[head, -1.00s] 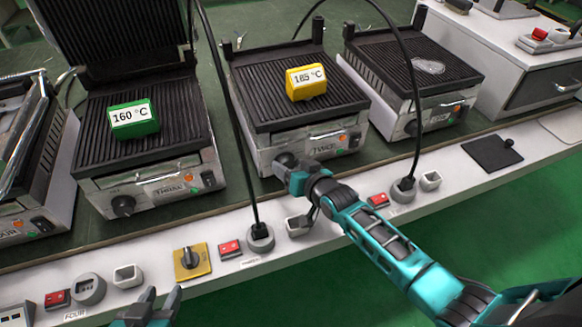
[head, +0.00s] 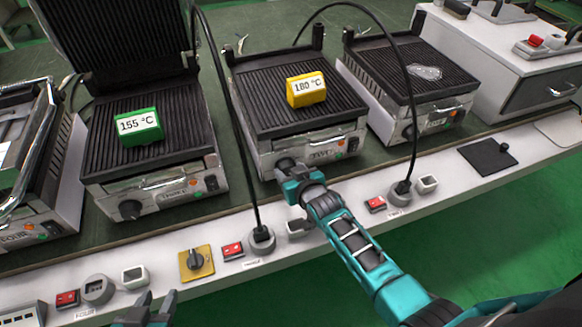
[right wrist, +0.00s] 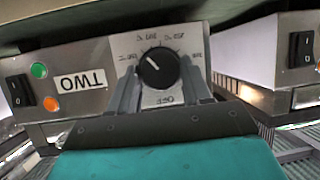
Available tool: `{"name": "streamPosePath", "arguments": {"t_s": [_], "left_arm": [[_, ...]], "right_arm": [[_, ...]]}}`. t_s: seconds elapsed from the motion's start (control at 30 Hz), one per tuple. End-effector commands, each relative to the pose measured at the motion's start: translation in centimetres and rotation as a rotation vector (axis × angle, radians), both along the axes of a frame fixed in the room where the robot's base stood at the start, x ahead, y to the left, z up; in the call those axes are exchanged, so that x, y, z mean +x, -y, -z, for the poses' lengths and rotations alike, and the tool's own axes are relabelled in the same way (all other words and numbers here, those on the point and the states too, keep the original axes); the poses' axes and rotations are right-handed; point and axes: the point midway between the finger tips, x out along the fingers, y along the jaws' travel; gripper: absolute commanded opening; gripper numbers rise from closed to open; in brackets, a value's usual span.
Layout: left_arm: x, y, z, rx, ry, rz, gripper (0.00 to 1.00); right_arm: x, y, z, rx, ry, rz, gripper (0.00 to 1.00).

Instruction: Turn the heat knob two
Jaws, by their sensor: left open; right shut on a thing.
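Grill two (head: 300,110), the middle grill, carries a yellow block (head: 307,88) reading 180 °C. My right gripper (head: 290,172) is at the left of its front panel and covers its heat knob in the head view. My right gripper (right wrist: 160,72) is shut on the knob, with a finger on either side. My left gripper (head: 147,308) is open and empty at the bottom edge.
Grill three (head: 150,165) stands at left with a green block (head: 139,126) reading 155 °C. Another grill (head: 435,85) stands at right. Black cables (head: 228,110) arch down to sockets on the white front ledge. A yellow switch plate (head: 197,262) and red switches (head: 233,250) lie along it.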

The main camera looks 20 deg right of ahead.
Motion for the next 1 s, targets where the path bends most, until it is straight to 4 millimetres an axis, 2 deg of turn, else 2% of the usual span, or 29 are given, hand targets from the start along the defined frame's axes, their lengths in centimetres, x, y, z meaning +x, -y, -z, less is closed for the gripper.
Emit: {"name": "streamPosePath", "arguments": {"t_s": [0.4,0.43,0.6,0.7,1.0], "left_arm": [[-0.23,-0.08,0.12,-0.002,-0.006,-0.007,0.43],[-0.22,-0.07,0.11,-0.002,-0.006,-0.007,0.43],[-0.21,-0.02,0.04,-0.003,-0.005,-0.007,0.43],[-0.22,0.03,0.03,-0.004,-0.005,-0.006,0.43],[-0.26,0.21,-0.2,-0.006,-0.005,-0.002,0.43]], "right_arm": [[0.04,-0.14,-0.08,-0.045,0.004,-0.003,0.18],[0.04,-0.14,-0.08,-0.045,0.004,-0.003,0.49],[0.04,-0.12,-0.06,-0.044,0.004,-0.002,0.66],[0.03,-0.11,-0.04,-0.043,0.003,-0.002,0.73],[-0.34,-0.03,-0.2,-0.044,0.002,-0.001,0.73]]}}
